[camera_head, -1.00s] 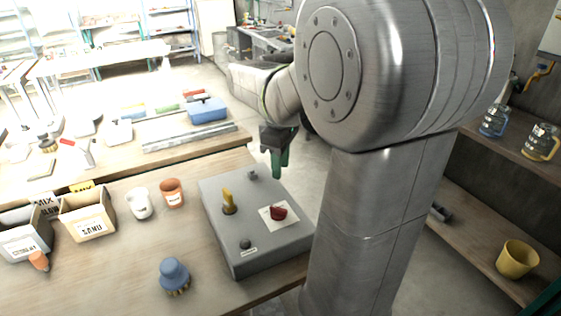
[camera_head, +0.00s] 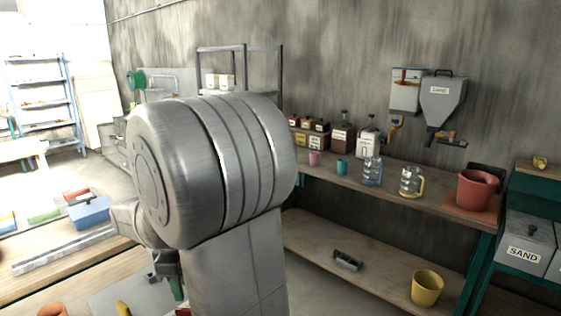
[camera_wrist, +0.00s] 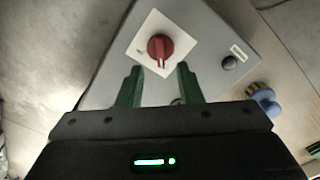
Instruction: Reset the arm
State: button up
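My gripper shows in the wrist view (camera_wrist: 160,88) with its two green fingers apart and nothing between them. Beyond the fingertips is a grey control box (camera_wrist: 205,55) with a red rotary knob (camera_wrist: 160,47) on a white plate and a black button (camera_wrist: 229,62). In the head view my gripper (camera_head: 172,276) is partly hidden by my large arm joint, at lower left over the workbench.
A wooden shelf (camera_head: 440,201) at right holds jugs, bottles and a red bucket (camera_head: 477,190). A yellow bucket (camera_head: 427,287) is on the lower shelf. A sand hopper (camera_head: 441,100) hangs on the wall. A blue box (camera_head: 89,212) is at left.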

notch_tip(320, 180, down, 7)
jog(key=shift+f, duration=0.15)
dwell(0.4)
notch_tip(320, 180, up, 14)
notch_tip(320, 180, down, 14)
jog(key=shift+r, duration=0.1)
jog(key=shift+m, duration=0.3)
jog(key=m, duration=0.3)
jog(key=shift+s, duration=0.1)
jog(key=m+p, duration=0.1)
jog(key=m, duration=0.3)
jog(key=shift+s, duration=0.1)
dwell(0.5)
